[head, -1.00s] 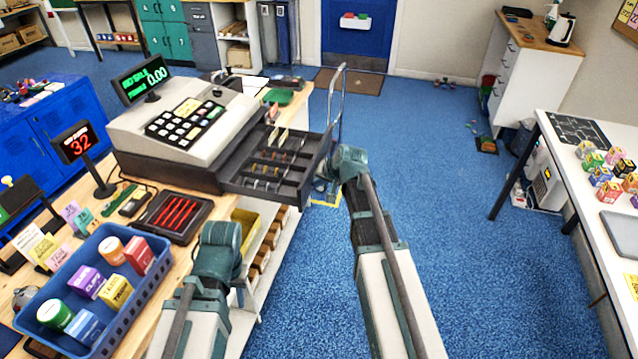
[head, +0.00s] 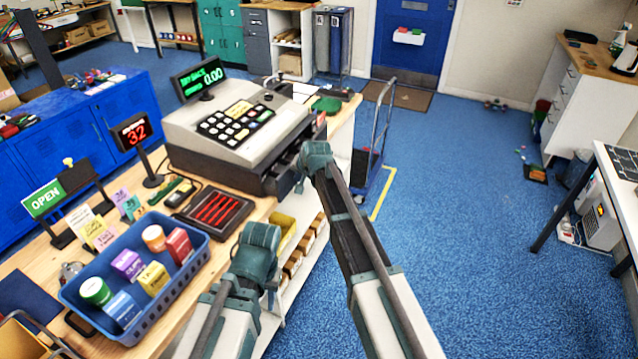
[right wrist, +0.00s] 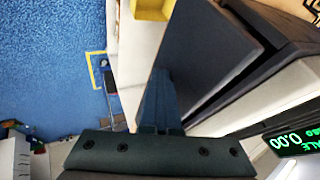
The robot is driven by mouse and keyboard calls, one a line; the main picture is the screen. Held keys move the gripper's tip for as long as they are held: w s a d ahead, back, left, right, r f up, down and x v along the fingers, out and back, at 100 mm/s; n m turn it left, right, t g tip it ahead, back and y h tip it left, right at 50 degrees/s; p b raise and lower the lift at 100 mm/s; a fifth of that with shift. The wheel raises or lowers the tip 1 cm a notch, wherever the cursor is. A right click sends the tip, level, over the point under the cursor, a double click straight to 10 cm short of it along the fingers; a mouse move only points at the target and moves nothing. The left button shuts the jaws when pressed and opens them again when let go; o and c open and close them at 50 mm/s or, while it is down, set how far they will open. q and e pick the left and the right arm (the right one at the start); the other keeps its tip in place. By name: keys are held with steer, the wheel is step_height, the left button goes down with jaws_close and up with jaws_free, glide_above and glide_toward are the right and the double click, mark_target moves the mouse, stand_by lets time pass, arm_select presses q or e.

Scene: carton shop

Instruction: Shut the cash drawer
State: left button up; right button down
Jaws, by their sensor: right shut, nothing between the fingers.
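The cash register (head: 235,130) stands on the wooden counter. Its dark cash drawer (head: 284,176) is nearly all the way in, with a narrow strip still showing out from the body. In the right wrist view the dark drawer front (right wrist: 212,55) stands slightly out from the register body. My right gripper (right wrist: 160,98) is shut and empty, with its fingers against or very close to the drawer front. In the head view, my right arm's wrist (head: 316,155) partly covers the drawer. My left arm (head: 257,250) is low beside the counter edge; its fingers are hidden.
A blue basket (head: 140,290) of small boxes and tubs, a dark tray with red pens (head: 214,210) and a number display (head: 132,131) stand on the counter. A hand trolley (head: 375,150) stands beyond the register.

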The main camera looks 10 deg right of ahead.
steer(key=w+a, duration=0.1)
steer(key=a, duration=0.1)
steer(key=w+a, duration=0.2)
steer(key=shift+w+a, duration=0.1)
steer(key=shift+a, duration=0.1)
arm_select(q)
steer(key=shift+d, duration=0.1)
arm_select(e)
steer(key=shift+w+a, duration=0.1)
steer(key=shift+a, duration=0.1)
steer(key=shift+r, duration=0.1)
